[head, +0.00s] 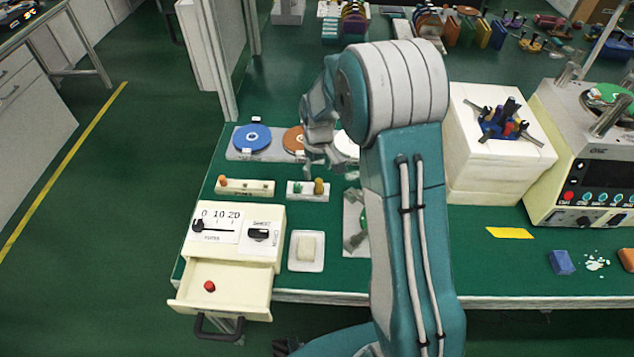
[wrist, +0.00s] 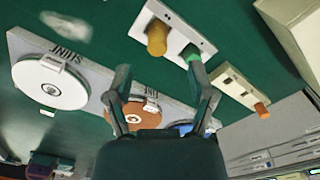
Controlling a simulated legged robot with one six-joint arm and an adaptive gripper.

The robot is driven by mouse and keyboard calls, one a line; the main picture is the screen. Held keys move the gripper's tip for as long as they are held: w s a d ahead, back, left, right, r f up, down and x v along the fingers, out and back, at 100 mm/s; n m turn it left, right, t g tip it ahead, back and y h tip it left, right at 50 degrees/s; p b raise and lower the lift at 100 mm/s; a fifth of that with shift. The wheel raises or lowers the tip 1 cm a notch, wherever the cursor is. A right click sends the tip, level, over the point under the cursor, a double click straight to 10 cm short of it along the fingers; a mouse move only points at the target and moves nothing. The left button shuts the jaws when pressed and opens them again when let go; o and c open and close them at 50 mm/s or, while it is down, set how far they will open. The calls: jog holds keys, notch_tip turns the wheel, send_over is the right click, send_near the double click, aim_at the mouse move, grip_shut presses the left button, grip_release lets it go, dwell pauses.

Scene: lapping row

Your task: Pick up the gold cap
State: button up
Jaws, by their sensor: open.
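The gold cap (head: 319,186) stands upright at the right end of a small white holder (head: 308,196) on the green bench. In the wrist view the gold cap (wrist: 157,40) sits near the top middle, with a green cap (wrist: 191,54) beside it on the same holder (wrist: 180,28). My gripper (head: 328,168) is above the bench near the holder, partly hidden by my arm. In the wrist view my gripper (wrist: 160,70) has its fingers spread apart with nothing between them. The gold cap lies beyond the fingertips, apart from them.
Another holder (head: 257,190) with an orange cap (head: 222,180) stands to the left. Behind are a blue disc (head: 251,138) and an orange disc (head: 293,139). In front, an open drawer (head: 240,298) holds a red piece (head: 209,286), beside a white dish (head: 296,263).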

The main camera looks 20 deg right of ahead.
aim_at(320, 180)
jog(key=f, duration=0.4)
jog(key=shift+d+f, duration=0.3)
jog(key=shift+f, duration=0.1)
jog(key=shift+a+f, duration=0.1)
jog(key=shift+a, duration=0.4)
jog(key=shift+d, duration=0.5)
jog(key=c, duration=0.8)
